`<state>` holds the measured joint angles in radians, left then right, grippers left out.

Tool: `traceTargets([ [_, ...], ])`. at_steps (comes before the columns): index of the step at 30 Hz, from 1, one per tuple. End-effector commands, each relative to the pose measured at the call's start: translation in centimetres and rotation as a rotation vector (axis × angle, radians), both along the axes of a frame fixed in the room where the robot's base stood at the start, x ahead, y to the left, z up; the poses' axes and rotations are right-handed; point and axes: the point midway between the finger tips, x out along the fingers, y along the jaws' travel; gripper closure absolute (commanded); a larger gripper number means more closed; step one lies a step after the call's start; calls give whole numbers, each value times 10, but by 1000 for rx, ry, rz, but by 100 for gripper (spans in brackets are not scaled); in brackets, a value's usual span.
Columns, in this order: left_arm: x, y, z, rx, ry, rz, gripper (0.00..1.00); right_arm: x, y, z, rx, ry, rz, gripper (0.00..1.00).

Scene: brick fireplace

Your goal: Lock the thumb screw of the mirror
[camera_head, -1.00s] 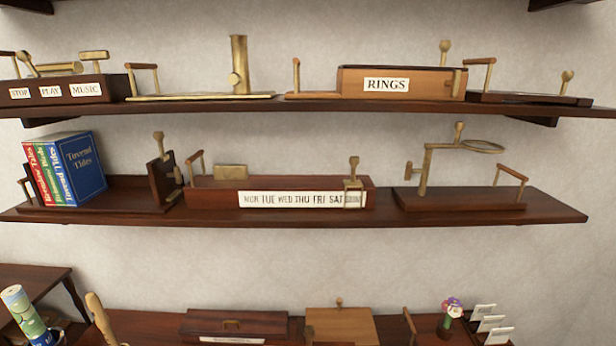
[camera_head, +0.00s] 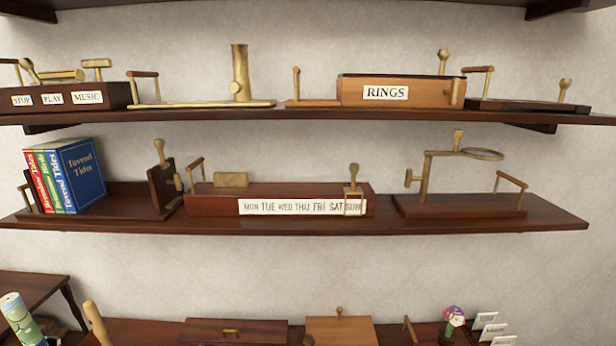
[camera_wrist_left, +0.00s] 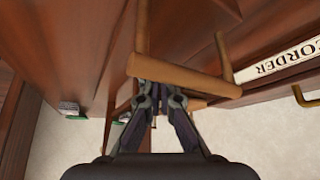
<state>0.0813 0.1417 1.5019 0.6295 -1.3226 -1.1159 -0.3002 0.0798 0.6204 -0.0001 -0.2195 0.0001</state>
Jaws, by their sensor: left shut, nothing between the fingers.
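The mirror (camera_head: 482,153) is a flat oval in a brass ring, held out to the right from a brass post (camera_head: 426,178). It stands on a dark wooden base at the right of the middle shelf. Another brass knob (camera_head: 458,139) stands up on the mirror's arm. Neither gripper shows in the head view. In the left wrist view my left gripper (camera_wrist_left: 160,97) is shut and empty, its fingertips close to a wooden bar handle (camera_wrist_left: 185,76); I cannot tell whether they touch.
The middle shelf (camera_head: 300,226) also holds books (camera_head: 85,175) and a weekday box (camera_head: 215,203). The upper shelf (camera_head: 310,116) holds a rings box (camera_head: 400,92) and other brass-fitted pieces. More objects stand below. A lettered label (camera_wrist_left: 285,60) is near the left gripper.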

Motion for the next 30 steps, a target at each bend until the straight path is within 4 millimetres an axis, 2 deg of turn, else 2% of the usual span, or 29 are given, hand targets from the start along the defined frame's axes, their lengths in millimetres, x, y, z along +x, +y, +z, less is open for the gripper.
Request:
traceTargets([
  [30, 0, 0, -21, 0, 0, 0, 100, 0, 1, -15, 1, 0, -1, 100],
])
